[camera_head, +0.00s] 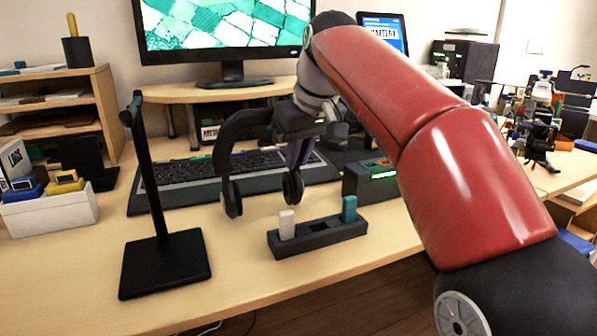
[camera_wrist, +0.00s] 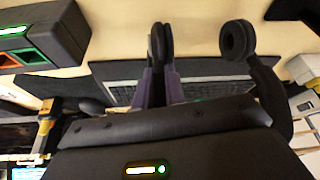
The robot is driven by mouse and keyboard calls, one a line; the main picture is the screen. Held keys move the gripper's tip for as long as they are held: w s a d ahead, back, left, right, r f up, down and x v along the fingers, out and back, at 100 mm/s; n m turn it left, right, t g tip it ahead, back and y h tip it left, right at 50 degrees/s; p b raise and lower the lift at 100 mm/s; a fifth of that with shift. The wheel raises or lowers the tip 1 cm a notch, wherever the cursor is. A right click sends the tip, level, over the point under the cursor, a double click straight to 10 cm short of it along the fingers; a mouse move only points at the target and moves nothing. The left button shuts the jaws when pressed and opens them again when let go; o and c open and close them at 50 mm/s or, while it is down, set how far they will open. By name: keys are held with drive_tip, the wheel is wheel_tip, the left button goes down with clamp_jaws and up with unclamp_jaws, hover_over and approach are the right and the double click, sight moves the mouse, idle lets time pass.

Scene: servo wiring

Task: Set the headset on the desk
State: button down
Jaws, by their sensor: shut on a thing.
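A dark over-ear headset (camera_head: 241,127) hangs from my gripper (camera_head: 303,152) above the desk, to the right of the stand. Its two ear cups point down; one (camera_head: 231,199) is at the left and one (camera_head: 293,187) by the fingers. In the wrist view, an ear cup (camera_wrist: 237,40) shows at the upper right, and the purple-grey fingers of my gripper (camera_wrist: 160,75) are beside the other cup. My gripper is shut on the headset. The wooden desk (camera_head: 80,270) lies below. Whether the cups touch it is hard to tell.
A black headset stand (camera_head: 165,262) stands at the front left. A dark block (camera_head: 318,238) with a white and a teal piece is in front of the headset. A keyboard (camera_head: 190,171) on a dark mat lies behind. A white bin (camera_head: 50,212) is at the left.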

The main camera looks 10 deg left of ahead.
drive_tip(key=shift+f, duration=0.15)
drive_tip(key=c, duration=1.9)
unclamp_jaws()
drive_tip(key=shift+f, duration=0.2)
drive_tip(key=o, duration=0.4)
drive_tip(key=shift+o, duration=0.2)
drive_tip(key=shift+r, duration=0.1)
drive_tip(key=p+v, duration=0.5)
drive_tip(key=v, duration=0.7)
drive_tip(key=shift+r, duration=0.1)
